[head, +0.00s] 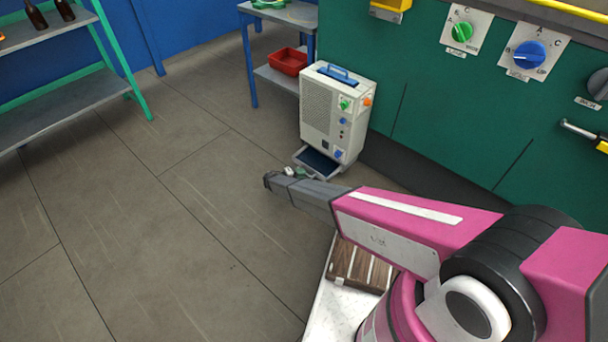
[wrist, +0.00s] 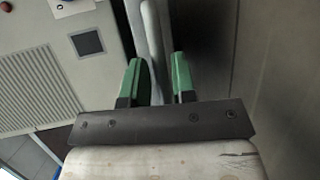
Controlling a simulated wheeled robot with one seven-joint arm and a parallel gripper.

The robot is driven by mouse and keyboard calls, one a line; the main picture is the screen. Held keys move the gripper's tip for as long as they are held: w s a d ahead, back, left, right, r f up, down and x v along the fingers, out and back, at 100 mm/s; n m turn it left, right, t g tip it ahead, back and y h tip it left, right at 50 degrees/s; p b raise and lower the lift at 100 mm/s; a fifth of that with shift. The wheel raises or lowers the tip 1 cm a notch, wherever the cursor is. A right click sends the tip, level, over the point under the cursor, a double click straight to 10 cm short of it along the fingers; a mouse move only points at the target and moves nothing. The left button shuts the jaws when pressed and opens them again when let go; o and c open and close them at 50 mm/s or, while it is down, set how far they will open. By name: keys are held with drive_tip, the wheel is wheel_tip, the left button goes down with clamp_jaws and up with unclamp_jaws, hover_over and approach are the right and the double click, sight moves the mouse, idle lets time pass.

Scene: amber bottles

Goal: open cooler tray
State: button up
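The cooler (head: 332,112) is a pale grey box with a blue top handle, standing on the floor against the green wall. Its tray (head: 314,161), dark inside with a light rim, sticks out at the bottom front. My gripper (head: 292,172) is low beside the tray in the head view, its fingers small and partly hidden. In the wrist view my gripper (wrist: 159,82) has two green fingers spread apart. A pale bar (wrist: 153,40), seemingly the tray's rim, runs between them, closer to the left finger. I cannot tell if they touch. The cooler's vented front (wrist: 45,85) fills the left side.
A blue table (head: 284,15) with a red bin (head: 288,61) on its lower shelf stands behind the cooler. The green wall panel (head: 450,110) with knobs is at right. A green-framed shelf (head: 60,105) with bottles is at left. The floor in the middle is clear.

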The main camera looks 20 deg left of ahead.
drive_tip(key=v, duration=0.8)
drive_tip(key=shift+s+a, duration=0.2)
